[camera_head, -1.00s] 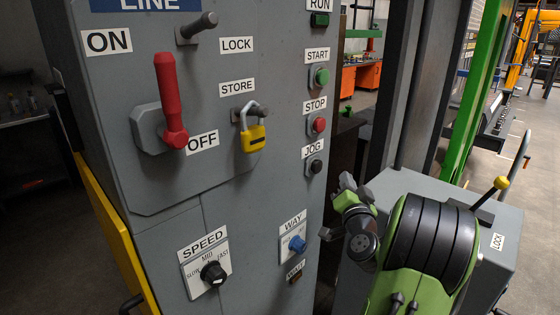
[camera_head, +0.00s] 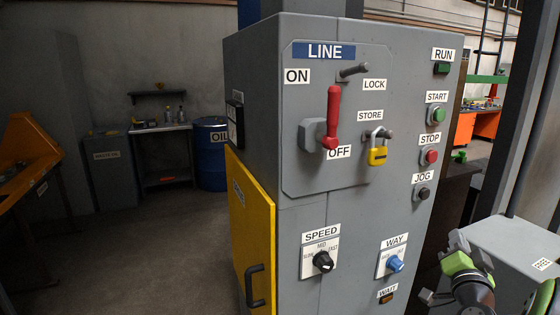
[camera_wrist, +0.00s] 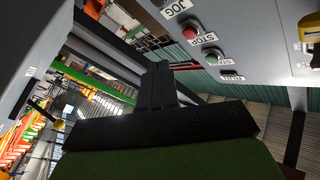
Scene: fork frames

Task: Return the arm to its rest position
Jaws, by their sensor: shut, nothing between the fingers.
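My gripper (camera_wrist: 160,85) shows in the wrist view as dark fingers pressed together with nothing between them. In the head view my green and black arm (camera_head: 472,287) is folded at the lower right, beside the grey cabinet (camera_head: 310,215). The cabinet's red lever (camera_head: 333,118) stands up beside the ON and OFF labels. A yellow padlock (camera_head: 377,156) hangs at the STORE label. In the wrist view my gripper appears apart from the panel, with the STOP button (camera_wrist: 190,32) beyond it.
The cabinet's yellow door (camera_head: 250,235) is on its left side. A grey box (camera_head: 520,240) stands close to my arm at right. A blue oil drum (camera_head: 211,153) and a workbench (camera_head: 163,128) are at the back left. The floor (camera_head: 140,250) at left is clear.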

